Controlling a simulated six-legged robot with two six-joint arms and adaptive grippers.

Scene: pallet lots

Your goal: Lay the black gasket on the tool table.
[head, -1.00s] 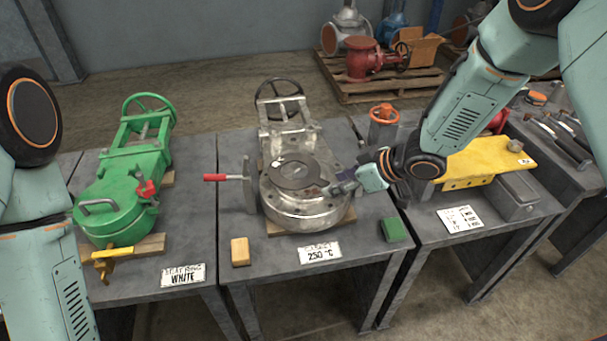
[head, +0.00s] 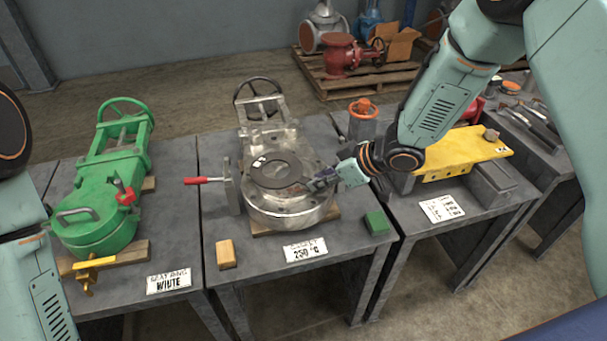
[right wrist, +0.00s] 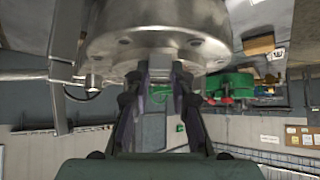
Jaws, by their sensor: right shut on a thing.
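A dark round disc, which I take for the black gasket (head: 283,165), lies on top of a silver valve body (head: 290,208) in the head view. My right gripper (head: 314,185) is at the right side of the valve's top, shut on the disc's edge as far as I can tell; the fingers cover the contact. In the right wrist view the fingers (right wrist: 160,75) are close together under the bright metal flange, and the gasket cannot be made out. The tool table (head: 556,160), with several hand tools on it, stands at the far right. My left gripper is out of view.
A red-handled clamp (head: 205,181) stands left of the valve. A wooden block (head: 226,254), a label card (head: 305,250) and a green block (head: 377,223) lie in front.

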